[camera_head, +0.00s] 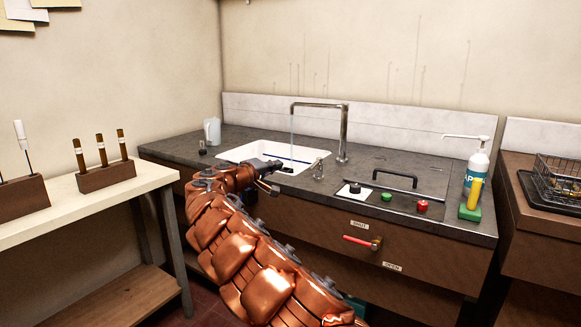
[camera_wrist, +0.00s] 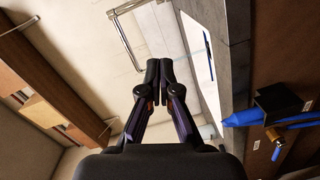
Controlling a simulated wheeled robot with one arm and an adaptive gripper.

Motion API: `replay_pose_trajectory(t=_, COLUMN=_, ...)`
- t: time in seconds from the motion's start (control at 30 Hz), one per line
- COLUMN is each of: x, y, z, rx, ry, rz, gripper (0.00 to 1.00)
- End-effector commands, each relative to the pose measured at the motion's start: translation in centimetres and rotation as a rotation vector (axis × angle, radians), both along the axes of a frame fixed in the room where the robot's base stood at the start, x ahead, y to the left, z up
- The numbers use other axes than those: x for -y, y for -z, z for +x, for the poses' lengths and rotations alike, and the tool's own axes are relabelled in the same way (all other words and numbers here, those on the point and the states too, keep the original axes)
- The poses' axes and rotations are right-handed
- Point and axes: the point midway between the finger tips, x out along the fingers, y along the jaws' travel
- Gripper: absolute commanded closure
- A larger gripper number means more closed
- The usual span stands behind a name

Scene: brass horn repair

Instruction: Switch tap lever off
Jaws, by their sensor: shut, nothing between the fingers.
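The tall metal tap (camera_head: 344,135) stands behind the white sink (camera_head: 315,154), and a thin stream of water (camera_head: 292,135) falls from its spout. A small metal lever-like fitting (camera_head: 318,168) stands on the counter at the sink's front right. My gripper (camera_head: 284,169) is over the sink's front edge, left of that fitting. In the wrist view my gripper (camera_wrist: 158,78) has its fingertips together and empty. The tap (camera_wrist: 122,20) shows beyond them at upper left. A blue handle (camera_wrist: 243,118) with a black bracket shows at right; my arm may hide it in the head view.
A red handle (camera_head: 358,241) on the cabinet front sits between "SHUT" and "OPEN" labels. A black-handled panel (camera_head: 394,178), green button (camera_head: 387,197), red knob (camera_head: 423,206), soap bottle (camera_head: 477,168) and sponge (camera_head: 470,212) are right of the sink. A grey jug (camera_head: 212,131) stands left.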

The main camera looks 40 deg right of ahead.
Motion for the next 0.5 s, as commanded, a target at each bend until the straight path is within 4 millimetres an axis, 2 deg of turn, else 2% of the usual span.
replay_pose_trajectory(t=0.5, x=4.9, y=0.4, z=1.1, rx=0.004, ry=0.000, rz=0.003, gripper=1.00)
